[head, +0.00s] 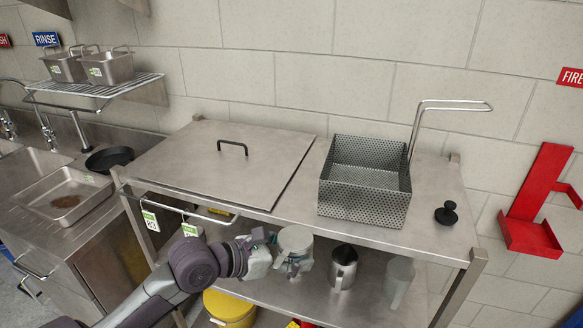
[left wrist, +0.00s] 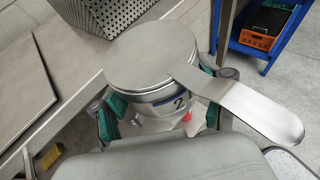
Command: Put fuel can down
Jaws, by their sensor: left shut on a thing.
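The fuel can (head: 295,238) is a pale grey cylinder in the head view, held in front of the steel table's front edge. My left gripper (head: 292,262) is shut around the can's side, with a green-padded finger on each side. The can looks roughly upright. My right gripper is not in view.
The steel table (head: 300,222) carries a perforated basket (head: 365,190), a lidded well (head: 225,160) and a black knob-like object (head: 446,213). On the lower shelf stand a metal pitcher (head: 343,268) and a grey cup (head: 398,280). A yellow bucket (head: 230,308) is below. The tabletop's front strip is clear.

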